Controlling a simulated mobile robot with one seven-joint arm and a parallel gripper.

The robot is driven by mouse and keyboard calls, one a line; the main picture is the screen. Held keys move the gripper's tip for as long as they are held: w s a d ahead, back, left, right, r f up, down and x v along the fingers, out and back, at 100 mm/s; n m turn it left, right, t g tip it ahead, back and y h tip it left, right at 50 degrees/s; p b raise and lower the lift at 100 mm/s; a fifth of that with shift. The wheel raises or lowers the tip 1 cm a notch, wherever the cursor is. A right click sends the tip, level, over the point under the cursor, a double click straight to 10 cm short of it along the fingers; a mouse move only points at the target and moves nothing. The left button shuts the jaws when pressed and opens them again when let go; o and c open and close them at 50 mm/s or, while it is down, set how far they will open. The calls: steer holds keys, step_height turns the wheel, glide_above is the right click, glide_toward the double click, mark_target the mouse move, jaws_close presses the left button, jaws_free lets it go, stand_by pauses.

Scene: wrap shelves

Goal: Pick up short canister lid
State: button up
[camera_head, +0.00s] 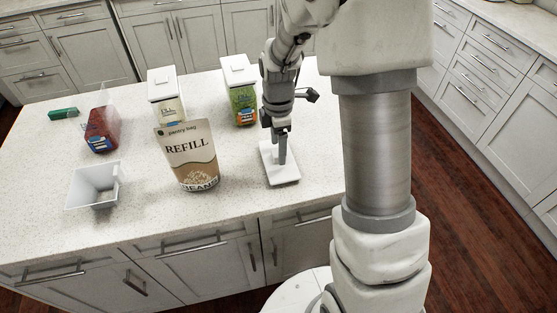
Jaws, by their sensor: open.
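A flat white square lid (284,175) lies on the speckled island counter, right of the refill bag. My gripper (281,158) points down over the lid's middle, with its fingers at or just above the lid's top. The gripper is open; the gap between its fingers is hard to see from this side. Any knob on the lid is hidden behind the fingers. A small white open-topped canister (82,188) stands at the counter's left front, without a lid on it.
A REFILL beans bag (190,155) stands left of my gripper. Two white-lidded canisters (166,88) (240,98) stand behind. A clear container with red contents (100,132) and a green item (63,114) are at left. Counter right of the lid is clear.

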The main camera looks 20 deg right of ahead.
steer(key=shift+f, duration=0.8)
jaws_close()
